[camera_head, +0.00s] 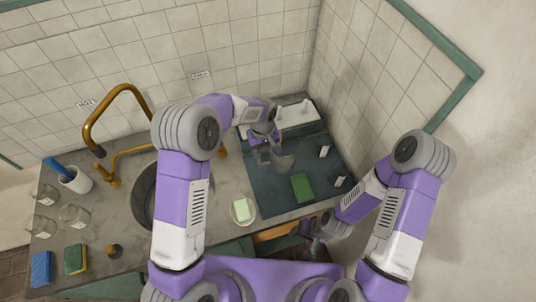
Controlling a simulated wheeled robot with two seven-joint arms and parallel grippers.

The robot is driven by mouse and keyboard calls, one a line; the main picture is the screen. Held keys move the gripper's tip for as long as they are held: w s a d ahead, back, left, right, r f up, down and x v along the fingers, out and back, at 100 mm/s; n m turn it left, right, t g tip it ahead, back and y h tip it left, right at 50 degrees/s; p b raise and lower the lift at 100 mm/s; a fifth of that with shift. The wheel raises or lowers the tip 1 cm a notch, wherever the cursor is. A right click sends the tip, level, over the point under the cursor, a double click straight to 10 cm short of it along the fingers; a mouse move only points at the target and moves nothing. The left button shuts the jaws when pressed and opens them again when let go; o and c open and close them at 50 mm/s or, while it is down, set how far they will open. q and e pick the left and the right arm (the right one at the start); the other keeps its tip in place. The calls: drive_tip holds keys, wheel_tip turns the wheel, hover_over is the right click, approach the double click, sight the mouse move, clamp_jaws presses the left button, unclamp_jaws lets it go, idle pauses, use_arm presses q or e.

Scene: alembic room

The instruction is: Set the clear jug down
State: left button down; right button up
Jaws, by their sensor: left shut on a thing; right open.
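The clear jug (284,161) shows as a faint, see-through shape over the dark teal mat (272,200). My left gripper (266,141) is shut on it, at its upper left side. The arm and gripper hide part of the jug. I cannot tell whether its base touches the mat. My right gripper (314,236) is open and empty, low at the front edge of the counter, well apart from the jug.
A green sponge (302,187) and small white pieces (324,152) lie on the mat, right of the jug. A white rack (296,115) stands behind. A soap dish (236,219), sink (143,200) and brass tap (112,110) are to the left.

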use_arm(q)
drive_tip(key=shift+w+f, duration=0.1)
drive_tip(key=shift+f, duration=1.9)
drive_tip(key=shift+w, duration=0.1)
drive_tip(key=shift+f, duration=0.2)
drive_tip(key=shift+c, duration=1.8)
unclamp_jaws()
